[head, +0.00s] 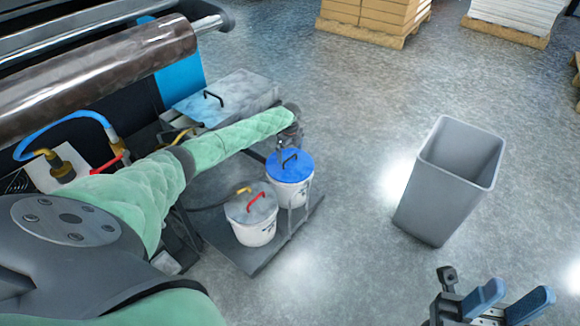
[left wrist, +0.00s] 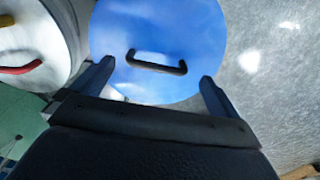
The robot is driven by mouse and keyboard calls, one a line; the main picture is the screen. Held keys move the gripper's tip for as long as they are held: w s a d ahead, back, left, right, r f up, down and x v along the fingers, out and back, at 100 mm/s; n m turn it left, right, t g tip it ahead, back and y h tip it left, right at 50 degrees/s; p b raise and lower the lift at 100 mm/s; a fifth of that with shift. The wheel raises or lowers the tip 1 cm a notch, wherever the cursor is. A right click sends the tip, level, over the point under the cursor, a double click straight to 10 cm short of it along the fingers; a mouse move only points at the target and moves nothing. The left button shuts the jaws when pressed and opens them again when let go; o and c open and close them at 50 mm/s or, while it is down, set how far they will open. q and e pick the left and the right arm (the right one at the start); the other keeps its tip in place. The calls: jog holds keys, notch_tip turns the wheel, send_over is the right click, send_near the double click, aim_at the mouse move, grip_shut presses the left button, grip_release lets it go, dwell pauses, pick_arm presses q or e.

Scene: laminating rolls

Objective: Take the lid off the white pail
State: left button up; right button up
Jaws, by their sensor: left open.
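A white pail (head: 288,192) with a blue lid (head: 300,169) and a black handle (head: 290,158) stands on a dark low platform. My left gripper (head: 281,150) is just above the back-left part of this lid. In the left wrist view, its open fingers (left wrist: 155,82) point toward the blue lid (left wrist: 200,45), and the black handle (left wrist: 157,66) lies between them, a little beyond; I cannot tell whether they touch anything. A second white pail (head: 255,234) has a grey lid (head: 240,205) with a red handle (head: 257,201). My right gripper (head: 508,302) is open and empty at the lower right.
The dark platform (head: 243,258) carries both pails. A grey box (head: 240,92) with a black handle and a roller machine (head: 110,65) stand behind and left. A grey open bin (head: 440,195) stands to the right. Pallets with stacks (head: 375,15) are at the back. The floor between is clear.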

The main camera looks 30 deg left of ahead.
aim_at(290, 158)
pick_arm(q)
jog(key=f, duration=0.4)
jog(key=shift+s+b, duration=0.2)
jog(key=shift+b, duration=0.2)
jog(key=c, duration=0.9)
